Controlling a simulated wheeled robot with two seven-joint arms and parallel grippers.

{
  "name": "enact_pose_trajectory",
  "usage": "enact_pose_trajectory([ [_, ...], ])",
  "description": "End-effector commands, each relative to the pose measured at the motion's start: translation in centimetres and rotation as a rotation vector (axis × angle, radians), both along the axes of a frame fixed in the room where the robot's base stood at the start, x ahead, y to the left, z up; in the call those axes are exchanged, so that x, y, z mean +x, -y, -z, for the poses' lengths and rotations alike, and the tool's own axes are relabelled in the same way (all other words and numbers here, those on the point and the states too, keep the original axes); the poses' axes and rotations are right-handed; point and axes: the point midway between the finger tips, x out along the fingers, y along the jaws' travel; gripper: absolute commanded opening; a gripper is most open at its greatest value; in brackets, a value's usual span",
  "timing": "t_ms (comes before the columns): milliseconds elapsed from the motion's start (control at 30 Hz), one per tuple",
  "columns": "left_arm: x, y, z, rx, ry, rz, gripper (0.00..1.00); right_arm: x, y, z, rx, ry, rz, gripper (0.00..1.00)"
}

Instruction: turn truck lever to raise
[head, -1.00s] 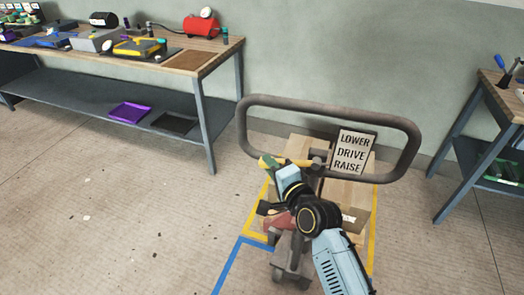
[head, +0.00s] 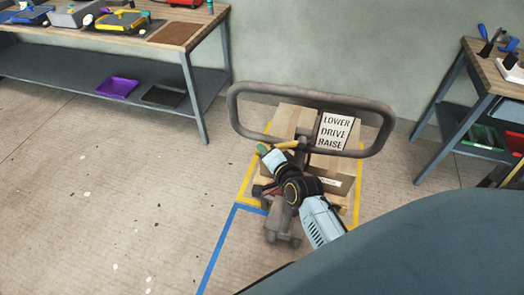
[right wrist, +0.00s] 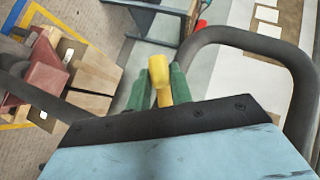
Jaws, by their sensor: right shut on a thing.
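The truck's grey loop handle (head: 380,112) stands upright in the head view, with a white LOWER / DRIVE / RAISE label (head: 334,131) on its right part. The yellow lever (head: 286,146) sits left of the label and slopes down toward its left end. My right gripper (head: 264,150) is at that left end. In the right wrist view, its green fingers (right wrist: 159,88) are shut on either side of the yellow lever (right wrist: 159,70). The handle also shows there as a dark curved tube (right wrist: 240,42). My left gripper is not in view.
Boxes (head: 290,119) stand behind the handle, within yellow floor tape (head: 247,182); blue tape (head: 218,250) runs nearer. A workbench (head: 185,60) is at the left and another (head: 490,65) at the right. The floor at left is clear. A large dark shape covers the lower right.

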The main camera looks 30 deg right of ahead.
Motion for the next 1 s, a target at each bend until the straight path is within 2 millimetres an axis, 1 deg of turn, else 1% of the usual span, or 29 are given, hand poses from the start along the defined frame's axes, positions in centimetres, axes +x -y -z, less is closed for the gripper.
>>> enact_pose_trajectory([
  [167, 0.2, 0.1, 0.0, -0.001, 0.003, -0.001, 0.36, -0.1, 0.1, 0.2, -0.007, -0.005, -0.002, 0.0],
  [200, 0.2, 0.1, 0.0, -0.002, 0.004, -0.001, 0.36, -0.1, 0.1, 0.2, -0.007, -0.006, -0.001, 0.23],
  [367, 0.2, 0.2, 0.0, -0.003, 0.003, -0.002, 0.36, -0.1, 0.0, 0.2, -0.005, -0.005, -0.001, 0.44],
  [633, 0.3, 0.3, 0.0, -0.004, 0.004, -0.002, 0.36, -0.1, 0.0, 0.1, -0.004, -0.003, -0.001, 0.44],
  [733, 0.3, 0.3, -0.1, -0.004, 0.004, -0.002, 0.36, -0.5, 0.0, 0.0, -0.002, -0.004, -0.002, 0.44],
  [867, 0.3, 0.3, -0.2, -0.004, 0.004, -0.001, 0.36, -2.1, -0.1, -0.5, -0.003, -0.006, -0.001, 0.44],
  [1000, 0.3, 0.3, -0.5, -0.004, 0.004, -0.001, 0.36, -4.9, -0.3, -1.6, -0.002, -0.006, 0.0, 0.44],
])
